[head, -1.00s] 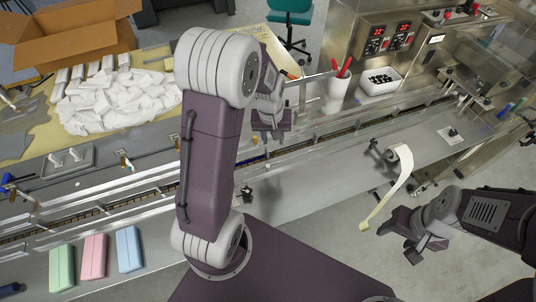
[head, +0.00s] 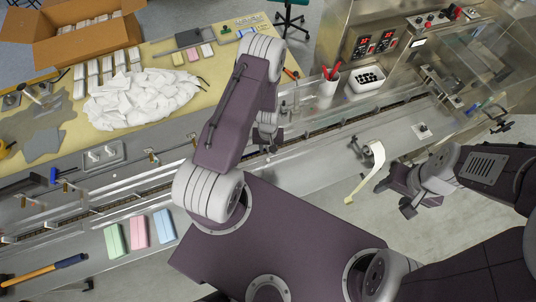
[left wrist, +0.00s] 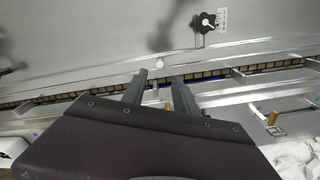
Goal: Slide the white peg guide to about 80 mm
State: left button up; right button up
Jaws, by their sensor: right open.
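A small upright white peg (left wrist: 155,89) shows in the left wrist view, between my left gripper's fingers; the view does not show whether they touch it. My left gripper (left wrist: 160,77) has its two dark fingers apart, over the rail of the conveyor channel. In the head view the left gripper (head: 268,132) is partly hidden behind my own arm, and I cannot make out the peg there. A black knob beside a small white scale label (left wrist: 222,19) lies beyond the fingers; its marks are too small to read.
Brass-coloured pegs (left wrist: 272,118) stand along the rail near the left gripper. A heap of white packets (head: 140,98) lies on the table behind. Coloured blocks (head: 139,232) lie front left.

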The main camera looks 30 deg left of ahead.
aim_at(268, 159)
pick_arm(q)
notch_tip(268, 159, down, 9)
jog(key=b, duration=0.7)
jog(key=shift+b, duration=0.3)
jog(key=shift+r, duration=0.1)
jog(key=shift+c, duration=0.3)
grip_shut()
